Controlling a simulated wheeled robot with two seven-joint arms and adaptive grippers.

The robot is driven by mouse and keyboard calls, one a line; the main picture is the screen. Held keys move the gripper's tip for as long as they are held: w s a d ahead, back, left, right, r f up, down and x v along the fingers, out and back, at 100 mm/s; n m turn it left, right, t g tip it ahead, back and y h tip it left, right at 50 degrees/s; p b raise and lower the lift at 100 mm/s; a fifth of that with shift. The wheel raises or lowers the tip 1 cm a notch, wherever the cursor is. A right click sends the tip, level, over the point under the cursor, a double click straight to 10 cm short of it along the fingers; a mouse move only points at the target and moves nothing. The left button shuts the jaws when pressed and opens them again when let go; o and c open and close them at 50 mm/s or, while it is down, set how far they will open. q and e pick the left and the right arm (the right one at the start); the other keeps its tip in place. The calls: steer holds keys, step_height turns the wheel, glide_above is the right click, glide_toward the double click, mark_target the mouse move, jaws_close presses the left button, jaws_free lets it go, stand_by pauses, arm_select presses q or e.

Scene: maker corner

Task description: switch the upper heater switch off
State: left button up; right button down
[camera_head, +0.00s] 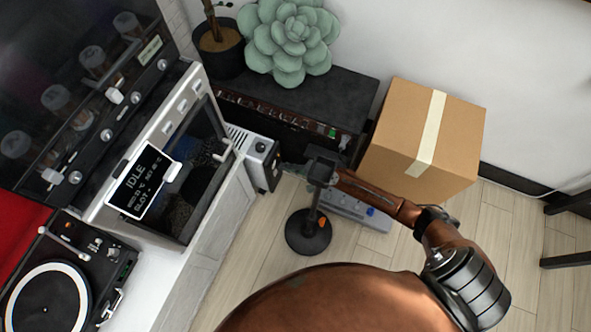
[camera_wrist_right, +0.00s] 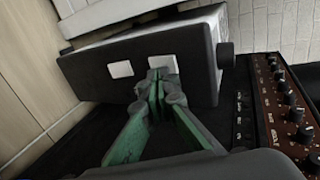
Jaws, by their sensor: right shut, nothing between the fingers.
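The heater (camera_head: 250,149) is a pale box with a dark front, beside the white cabinet in the head view. In the right wrist view its dark front panel (camera_wrist_right: 88,74) carries two white switches. The view is turned, with the floor at the left, so the right-hand switch (camera_wrist_right: 162,61) seems the upper one and the left-hand switch (camera_wrist_right: 120,70) the lower. My right gripper (camera_head: 284,168) is shut and empty at the panel. Its green-sided fingers (camera_wrist_right: 159,82) overlap the edge of the upper switch; I cannot tell whether they touch it. My left gripper is out of view.
A dark cabinet (camera_head: 345,88) with a knobbed unit stands behind the heater. A cardboard box (camera_head: 402,130) is to the right. A round-based stand (camera_head: 307,235) and a grey pedal unit (camera_head: 372,214) are below my right arm. The machine with the display (camera_head: 143,182) is left.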

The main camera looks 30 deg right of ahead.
mark_target(273, 161)
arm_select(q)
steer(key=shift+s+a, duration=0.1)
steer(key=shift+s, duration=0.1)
arm_select(e)
steer(key=shift+w+a+r, duration=0.1)
steer(key=shift+w+a, duration=0.35)
steer(key=shift+w, duration=0.15)
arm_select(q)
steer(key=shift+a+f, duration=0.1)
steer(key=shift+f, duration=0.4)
arm_select(e)
steer(key=shift+w+a+r, duration=0.15)
steer(key=shift+w+a, duration=0.1)
steer(key=shift+r+p, duration=0.85)
steer(key=shift+r, duration=0.05)
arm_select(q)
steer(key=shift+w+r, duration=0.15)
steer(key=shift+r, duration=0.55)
